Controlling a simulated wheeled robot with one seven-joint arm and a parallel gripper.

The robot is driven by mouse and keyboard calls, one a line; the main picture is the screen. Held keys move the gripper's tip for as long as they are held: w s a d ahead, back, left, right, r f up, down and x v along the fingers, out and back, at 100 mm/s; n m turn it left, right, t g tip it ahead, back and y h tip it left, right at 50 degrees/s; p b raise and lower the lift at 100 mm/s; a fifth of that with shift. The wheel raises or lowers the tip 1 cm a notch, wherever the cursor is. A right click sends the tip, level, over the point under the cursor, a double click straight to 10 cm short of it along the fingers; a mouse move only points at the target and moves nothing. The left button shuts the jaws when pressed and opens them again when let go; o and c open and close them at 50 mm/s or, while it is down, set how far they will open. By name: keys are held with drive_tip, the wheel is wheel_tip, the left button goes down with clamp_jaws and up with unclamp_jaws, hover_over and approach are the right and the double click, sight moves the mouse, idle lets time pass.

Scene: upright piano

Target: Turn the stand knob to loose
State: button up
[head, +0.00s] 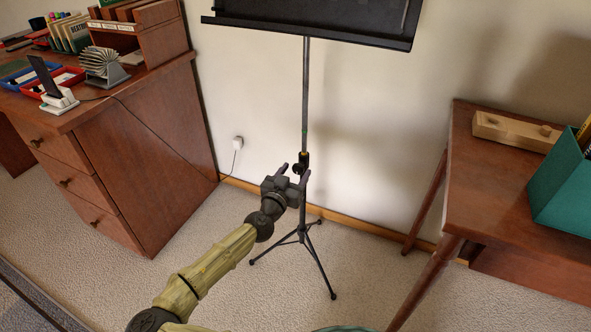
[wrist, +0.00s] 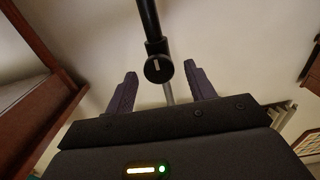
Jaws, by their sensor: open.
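The music stand (head: 305,95) stands upright on the carpet between the desk and the side table, with a black desk tray on top and a tripod base. Its stand knob (wrist: 158,69) is a round black knob with a pale line mark, at the collar of the pole. The knob also shows small in the head view (head: 298,168). My gripper (head: 294,172) is open at the height of the knob. In the wrist view the two fingers (wrist: 160,82) stand on either side of the knob, apart from it, with nothing held.
A wooden desk (head: 150,150) with drawers and several items stands at the left. A side table (head: 500,180) with a wooden box (head: 515,131) and a teal bin (head: 562,185) stands at the right. The wall is behind the stand. The tripod legs (head: 322,270) spread over open carpet.

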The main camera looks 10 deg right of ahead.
drive_tip(key=shift+w+d, duration=0.3)
drive_tip(key=shift+w, duration=0.1)
drive_tip(key=c, duration=0.9)
drive_tip(key=shift+n, duration=0.4)
drive_tip(key=n+p, duration=0.1)
drive_tip(key=n, duration=0.3)
drive_tip(key=shift+a, duration=0.15)
drive_tip(key=n, duration=0.4)
drive_tip(key=shift+w+p, duration=0.1)
drive_tip(key=shift+p, duration=0.25)
drive_tip(key=shift+n, duration=0.4)
drive_tip(key=shift+a, duration=0.1)
